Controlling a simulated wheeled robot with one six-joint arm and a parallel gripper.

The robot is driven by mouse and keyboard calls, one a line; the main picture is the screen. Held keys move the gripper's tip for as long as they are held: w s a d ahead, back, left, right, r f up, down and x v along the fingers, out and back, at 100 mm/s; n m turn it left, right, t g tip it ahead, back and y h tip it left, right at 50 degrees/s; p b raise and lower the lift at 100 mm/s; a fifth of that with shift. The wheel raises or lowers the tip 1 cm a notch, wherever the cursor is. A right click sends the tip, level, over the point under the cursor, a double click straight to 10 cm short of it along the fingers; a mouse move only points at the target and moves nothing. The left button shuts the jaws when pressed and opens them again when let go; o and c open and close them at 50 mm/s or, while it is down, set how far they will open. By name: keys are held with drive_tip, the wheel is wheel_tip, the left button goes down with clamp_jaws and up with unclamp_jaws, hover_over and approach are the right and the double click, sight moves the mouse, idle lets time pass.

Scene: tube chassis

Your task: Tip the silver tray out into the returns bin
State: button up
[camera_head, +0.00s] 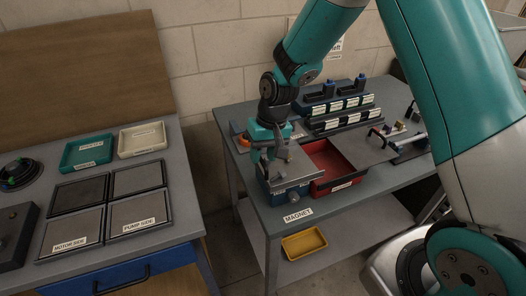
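My gripper (268,156) points down at the left end of the grey workbench (277,222). Its dark fingers are at the back left part of a silver tray (297,172), and I cannot make out whether they are closed on its edge. The silver tray looks roughly level, above or on a blue box with a front knob (281,197). Small pale metal pieces seem to lie near its back edge. An open red bin (342,180) with a white label stands directly right of the tray and looks empty; the label is too small to read.
Dark racks of labelled bins (340,110) stand behind the red bin. A clamp-like fixture (398,140) is to the right. A yellow tray (304,243) sits on the lower shelf. The left bench holds a teal tray (87,152), a cream tray (142,140) and several dark-framed panels.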

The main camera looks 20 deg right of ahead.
drive_tip(key=shift+f, duration=0.25)
clamp_jaws()
